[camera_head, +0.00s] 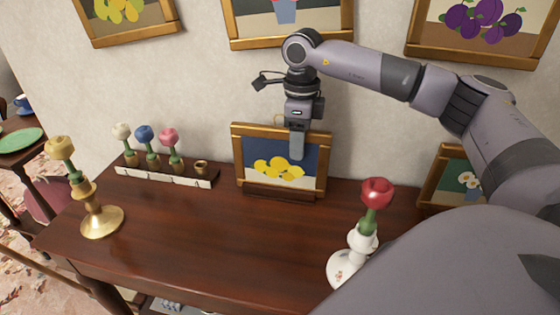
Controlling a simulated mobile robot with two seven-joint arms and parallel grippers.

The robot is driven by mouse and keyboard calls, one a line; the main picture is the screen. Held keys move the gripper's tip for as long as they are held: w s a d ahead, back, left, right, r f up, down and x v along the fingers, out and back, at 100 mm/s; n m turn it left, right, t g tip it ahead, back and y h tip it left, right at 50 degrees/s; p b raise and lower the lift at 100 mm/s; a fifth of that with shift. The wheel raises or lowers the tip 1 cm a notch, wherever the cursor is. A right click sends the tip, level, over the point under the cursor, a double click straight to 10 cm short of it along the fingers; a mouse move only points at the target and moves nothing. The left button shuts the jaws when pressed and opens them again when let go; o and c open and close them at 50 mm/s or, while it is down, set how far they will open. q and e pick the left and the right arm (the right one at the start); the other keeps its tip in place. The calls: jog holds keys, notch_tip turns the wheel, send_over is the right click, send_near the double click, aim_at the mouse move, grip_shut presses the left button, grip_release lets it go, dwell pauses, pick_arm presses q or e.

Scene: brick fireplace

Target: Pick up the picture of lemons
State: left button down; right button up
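A gold-framed picture of yellow lemons (279,169) on a dark blue ground leans upright on a small dark stand on the wooden table, close to the wall. My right gripper (297,146) points down at its top edge, right of centre. One finger hangs in front of the picture; the other is hidden, likely behind the frame. I cannot tell whether the fingers press on the frame. My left gripper is out of view.
A rack of small flowers (168,171) stands left of the picture. A yellow flower in a brass holder (102,220) and a red flower in a white holder (362,240) stand nearer. A daisy picture (438,178) is at right; wall pictures hang above, including one of yellow fruit (122,12).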

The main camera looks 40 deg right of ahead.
grip_shut()
jog(key=shift+r, duration=0.15)
